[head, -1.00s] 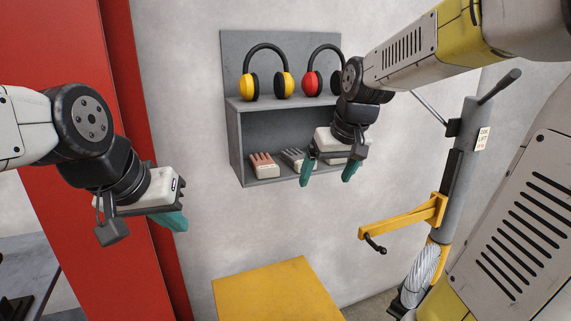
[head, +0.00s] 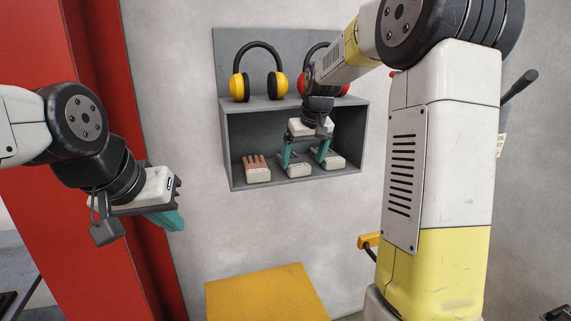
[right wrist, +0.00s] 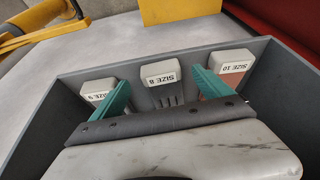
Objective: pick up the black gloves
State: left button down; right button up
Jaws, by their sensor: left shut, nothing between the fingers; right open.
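Three pairs of gloves lie in a row in the lower compartment of a grey wall shelf. The middle pair (head: 293,170), dark grey to black with a pale cuff marked SIZE 8, shows in the right wrist view (right wrist: 167,94). The SIZE 9 pair (right wrist: 97,88) is partly behind a finger, so its colour is unclear. The SIZE 10 pair (head: 257,172) is reddish. My right gripper (head: 302,160) is open at the compartment, its teal fingers on either side of the middle pair; I cannot tell if they touch. My left gripper (head: 170,221) is shut and empty, left of the shelf.
The grey shelf (head: 229,150) has side walls and a top board close around my right gripper. Yellow earmuffs (head: 281,85) and red earmuffs (head: 333,90) stand on top. A yellow surface (head: 265,295) lies below. A red column (head: 105,235) stands beside my left arm.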

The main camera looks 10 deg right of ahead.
aim_at(298, 164)
jog(key=w+f, duration=0.2)
jog(key=w, duration=0.1)
jog(key=shift+a, duration=0.4)
jog(key=shift+w+f, duration=0.2)
jog(key=shift+f, duration=0.2)
jog(key=c, duration=1.5)
jog(key=shift+c, duration=0.2)
jog(key=shift+r, duration=0.15)
